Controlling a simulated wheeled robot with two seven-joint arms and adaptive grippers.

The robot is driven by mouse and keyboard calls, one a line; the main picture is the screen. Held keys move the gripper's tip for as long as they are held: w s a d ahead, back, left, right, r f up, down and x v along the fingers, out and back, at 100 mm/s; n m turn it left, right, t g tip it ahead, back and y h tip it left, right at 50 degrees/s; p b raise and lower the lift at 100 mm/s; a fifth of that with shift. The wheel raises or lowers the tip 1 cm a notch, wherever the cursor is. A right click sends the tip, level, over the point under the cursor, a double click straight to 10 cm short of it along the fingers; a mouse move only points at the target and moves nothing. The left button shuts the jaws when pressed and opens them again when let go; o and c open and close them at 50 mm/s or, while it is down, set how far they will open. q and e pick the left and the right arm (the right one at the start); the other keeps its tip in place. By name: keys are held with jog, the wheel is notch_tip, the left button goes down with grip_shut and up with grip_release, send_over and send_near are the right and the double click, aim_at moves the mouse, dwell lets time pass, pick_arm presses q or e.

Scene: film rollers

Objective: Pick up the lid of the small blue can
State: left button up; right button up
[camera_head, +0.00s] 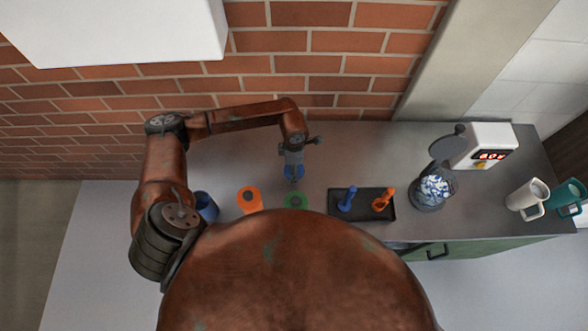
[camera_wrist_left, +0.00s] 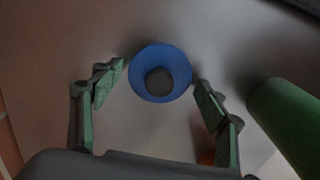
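The small blue can (camera_wrist_left: 160,60) shows from above in the left wrist view as a blue round with a dark grey round centre. I cannot tell the lid from the body there. In the head view a small blue part of it (camera_head: 293,172) shows just below my left gripper (camera_head: 292,158). In the left wrist view my left gripper (camera_wrist_left: 157,86) is open, with one green-padded finger on each side of the blue round. It seems empty, with gaps on both sides. My right gripper is not in view.
A larger blue can (camera_head: 206,207), an orange item (camera_head: 249,200) and a green item (camera_head: 296,201) stand close by on the counter. A black tray (camera_head: 362,212) holds a blue and an orange piece. A glass-bowled machine (camera_head: 435,188) and mugs (camera_head: 528,200) are at right. A brick wall is behind.

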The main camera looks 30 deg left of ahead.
pick_arm(q)
jog(key=c, duration=0.8)
jog(key=shift+c, duration=0.2)
